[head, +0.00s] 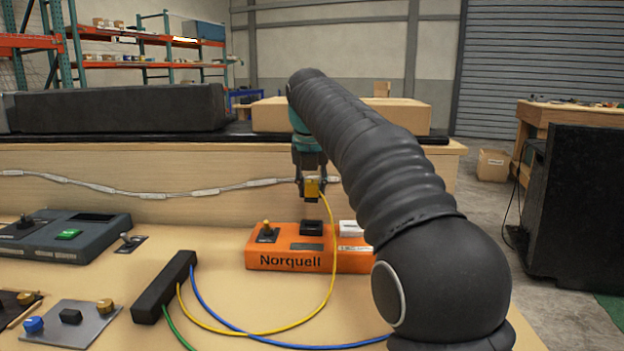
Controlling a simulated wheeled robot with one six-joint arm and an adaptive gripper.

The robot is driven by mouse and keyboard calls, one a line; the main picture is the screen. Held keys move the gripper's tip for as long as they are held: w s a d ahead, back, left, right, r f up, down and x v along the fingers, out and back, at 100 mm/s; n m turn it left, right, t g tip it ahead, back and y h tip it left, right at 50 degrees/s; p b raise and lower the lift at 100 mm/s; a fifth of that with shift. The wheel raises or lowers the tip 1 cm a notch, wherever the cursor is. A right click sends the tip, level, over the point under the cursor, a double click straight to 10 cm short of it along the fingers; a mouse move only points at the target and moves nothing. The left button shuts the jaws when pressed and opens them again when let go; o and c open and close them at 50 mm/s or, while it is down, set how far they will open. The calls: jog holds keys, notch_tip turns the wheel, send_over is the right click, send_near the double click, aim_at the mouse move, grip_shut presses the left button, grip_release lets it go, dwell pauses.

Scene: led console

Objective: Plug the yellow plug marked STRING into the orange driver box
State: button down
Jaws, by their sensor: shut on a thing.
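The yellow plug (312,189) is held upright between the fingers of my gripper (311,183), which is shut on it. Any marking on the plug is too small to read. The orange driver box (309,262), marked Norquell, sits on the table below. A black socket-like block (311,228) stands on top of the box, almost straight under the plug, with a visible gap between them. The yellow cable (333,262) runs down from the plug, past the front of the box, to a black bar (165,287).
A lever (266,228) and a white block (350,229) also stand on the orange box. Blue and green cables leave the black bar. A dark console (66,236), a toggle switch (130,241) and a grey knob panel (72,322) lie left. An LED string (135,192) crosses the backboard.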

jog(key=b, duration=0.3)
send_over(311, 227)
jog(key=s, duration=0.1)
jog(key=shift+s+f, duration=0.1)
jog(key=shift+f, duration=2.6)
jog(key=shift+p, duration=1.05)
jog(key=shift+f, duration=1.35)
dwell(0.3)
jog(key=c, duration=0.8)
grip_release()
jog(key=shift+d, duration=0.1)
jog(key=o, duration=0.8)
jog(key=shift+r, duration=0.25)
jog(key=shift+r, duration=0.1)
jog(key=shift+r+p, duration=0.3)
jog(key=shift+r, duration=3.2)
